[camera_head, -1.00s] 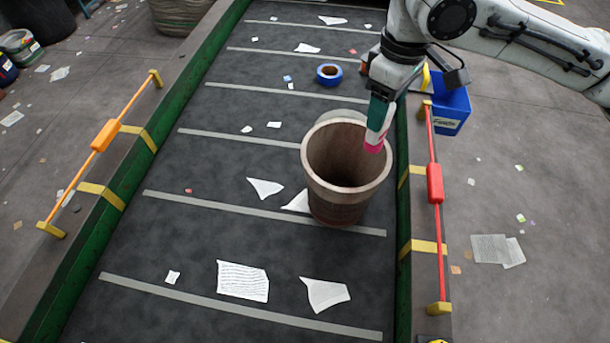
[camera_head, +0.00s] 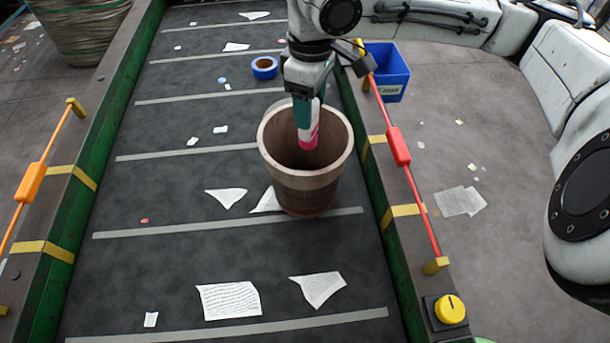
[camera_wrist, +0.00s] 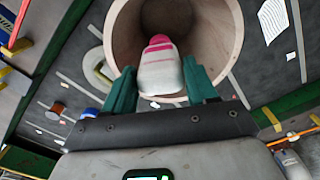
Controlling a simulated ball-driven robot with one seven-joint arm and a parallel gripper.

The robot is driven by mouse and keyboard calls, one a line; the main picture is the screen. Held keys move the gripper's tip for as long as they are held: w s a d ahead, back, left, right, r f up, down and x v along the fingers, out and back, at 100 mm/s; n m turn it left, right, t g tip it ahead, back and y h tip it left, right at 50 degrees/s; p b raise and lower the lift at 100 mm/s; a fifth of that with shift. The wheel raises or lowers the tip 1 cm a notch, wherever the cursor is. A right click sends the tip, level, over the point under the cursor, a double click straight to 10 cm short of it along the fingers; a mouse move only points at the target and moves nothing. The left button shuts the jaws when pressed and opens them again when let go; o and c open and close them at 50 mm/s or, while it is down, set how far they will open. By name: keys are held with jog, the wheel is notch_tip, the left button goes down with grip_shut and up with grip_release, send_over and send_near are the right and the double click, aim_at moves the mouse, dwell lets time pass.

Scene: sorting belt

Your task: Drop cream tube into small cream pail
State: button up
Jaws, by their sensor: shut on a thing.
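The cream tube (camera_head: 309,130), white with a pink end, is held by my gripper (camera_head: 308,112), pink end down. In the head view it is in front of the opening of the brown wooden-looking pail (camera_head: 306,190) standing on the belt. In the wrist view the tube (camera_wrist: 160,72) is between my gripper's green fingers (camera_wrist: 160,85), with its pink end towards the pail's mouth (camera_wrist: 232,20). The pail looks empty inside, though its bottom is partly hidden behind the tube.
A roll of blue tape (camera_head: 264,67) and paper scraps (camera_head: 228,300) lie on the dark belt (camera_head: 180,265). A blue bin (camera_head: 388,72) stands beyond the right rail (camera_head: 398,147). A yellow knob (camera_head: 450,309) is at the belt's right edge. A large woven basket (camera_head: 88,35) stands at the upper left.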

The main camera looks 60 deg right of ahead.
jog(key=shift+f, duration=0.25)
jog(key=o, duration=1.4)
notch_tip(320, 180, up, 11)
jog(key=shift+f, duration=0.1)
